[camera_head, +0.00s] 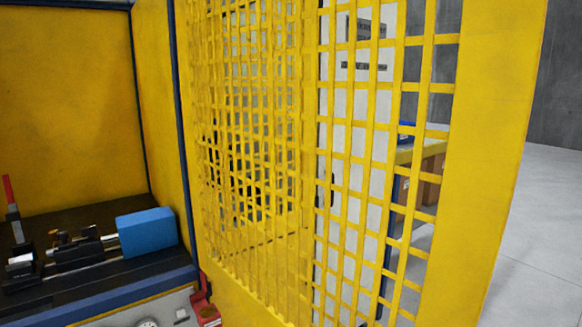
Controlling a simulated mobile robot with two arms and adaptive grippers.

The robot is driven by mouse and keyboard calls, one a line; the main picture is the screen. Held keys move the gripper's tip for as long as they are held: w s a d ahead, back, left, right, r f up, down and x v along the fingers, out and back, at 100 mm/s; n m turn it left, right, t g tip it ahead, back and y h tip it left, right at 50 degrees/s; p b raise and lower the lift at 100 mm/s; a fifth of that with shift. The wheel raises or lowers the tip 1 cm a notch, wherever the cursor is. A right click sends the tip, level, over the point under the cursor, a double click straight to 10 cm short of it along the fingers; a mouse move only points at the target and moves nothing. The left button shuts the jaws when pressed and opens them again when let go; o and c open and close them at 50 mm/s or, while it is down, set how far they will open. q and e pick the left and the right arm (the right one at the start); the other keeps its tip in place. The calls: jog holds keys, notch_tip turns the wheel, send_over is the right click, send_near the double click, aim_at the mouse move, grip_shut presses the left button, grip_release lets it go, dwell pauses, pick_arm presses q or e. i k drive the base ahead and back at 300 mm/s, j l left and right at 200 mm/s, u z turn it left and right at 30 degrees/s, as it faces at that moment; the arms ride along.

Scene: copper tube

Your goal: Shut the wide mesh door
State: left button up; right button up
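The wide yellow mesh door (497,150) stands open and fills the middle and right of the head view. Its far side is near the cabinet's side wall and its solid near edge is at the right, close to the camera. Its lower edge runs out of the picture. Neither of my grippers shows in this view, so I cannot see anything touching the door.
At left is the machine bay with yellow walls (65,100), a black bed with a blue block (147,231) and a red-handled lever (9,190). Behind the mesh stand a white cabinet and a table with a blue item. Grey floor (545,220) is clear at right.

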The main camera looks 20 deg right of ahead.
aim_at(500, 42)
jog(key=k+l+u, duration=0.2)
jog(key=l, duration=0.2)
jog(key=l+u, duration=0.15)
jog(key=l, duration=0.25)
jog(key=k+l+u, duration=0.2)
jog(key=l, duration=0.15)
jog(key=k+l+u, duration=0.15)
jog(key=l, duration=0.2)
jog(key=i+l+u, duration=0.1)
jog(key=l, duration=0.2)
jog(key=i+l+u, duration=0.1)
jog(key=l, duration=0.25)
jog(key=i+l+u, duration=0.1)
jog(key=l, duration=0.25)
jog(key=i+l+u, duration=0.1)
jog(key=l, duration=0.25)
jog(key=i, duration=0.05)
